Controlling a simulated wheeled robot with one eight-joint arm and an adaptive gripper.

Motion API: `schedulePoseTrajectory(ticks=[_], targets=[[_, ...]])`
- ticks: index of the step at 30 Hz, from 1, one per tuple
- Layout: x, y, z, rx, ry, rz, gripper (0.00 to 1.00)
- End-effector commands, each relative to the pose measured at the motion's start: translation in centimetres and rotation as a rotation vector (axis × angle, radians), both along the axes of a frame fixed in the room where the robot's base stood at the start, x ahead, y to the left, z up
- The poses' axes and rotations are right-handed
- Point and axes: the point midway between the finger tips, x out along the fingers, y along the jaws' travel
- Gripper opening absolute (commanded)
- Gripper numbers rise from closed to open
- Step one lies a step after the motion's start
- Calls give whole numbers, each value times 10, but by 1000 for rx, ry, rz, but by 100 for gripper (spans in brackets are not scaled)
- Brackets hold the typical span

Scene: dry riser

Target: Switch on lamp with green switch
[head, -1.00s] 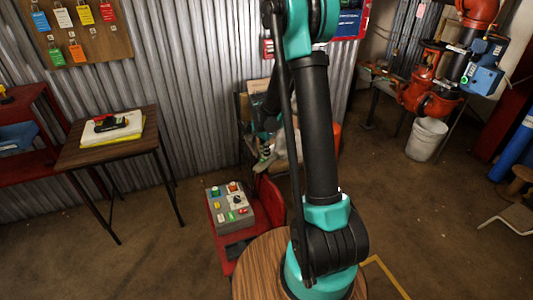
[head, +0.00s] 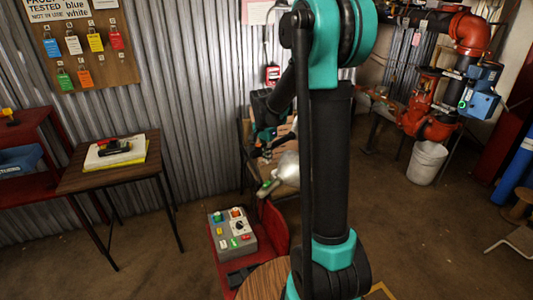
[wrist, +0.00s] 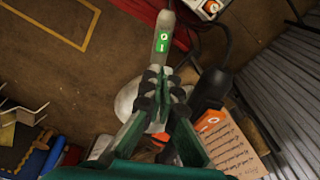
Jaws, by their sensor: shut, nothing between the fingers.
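The lamp has a pale grey handle (wrist: 164,28) with a lit-looking green switch (wrist: 162,42) and a silvery shade (wrist: 126,98), partly hidden behind my gripper in the wrist view. In the head view the silvery shade (head: 288,168) and handle (head: 267,188) show left of my arm, beyond the red seat. My gripper (wrist: 164,76) is shut and empty, its fingertips pointing toward the handle just short of the green switch in the picture. Whether it touches the lamp cannot be told. In the head view my gripper (head: 264,148) is small, just above and left of the shade.
A grey button box (head: 230,236) sits on a red surface near my base. An orange-marked card (wrist: 228,140) lies right of my gripper. A small wooden table (head: 78,178) stands at left; open floor lies between.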

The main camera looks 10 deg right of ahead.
Motion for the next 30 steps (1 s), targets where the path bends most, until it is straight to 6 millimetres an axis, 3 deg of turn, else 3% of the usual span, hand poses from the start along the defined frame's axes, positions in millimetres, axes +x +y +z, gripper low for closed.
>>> schedulePoseTrajectory(ticks=[7, 19, 30], targets=[[-1, 1, 22, -1, -1, 0, 0], [-1, 2, 24, -3, -2, 1, 0], [-14, 19, 27, -78, -52, 23, 0]])
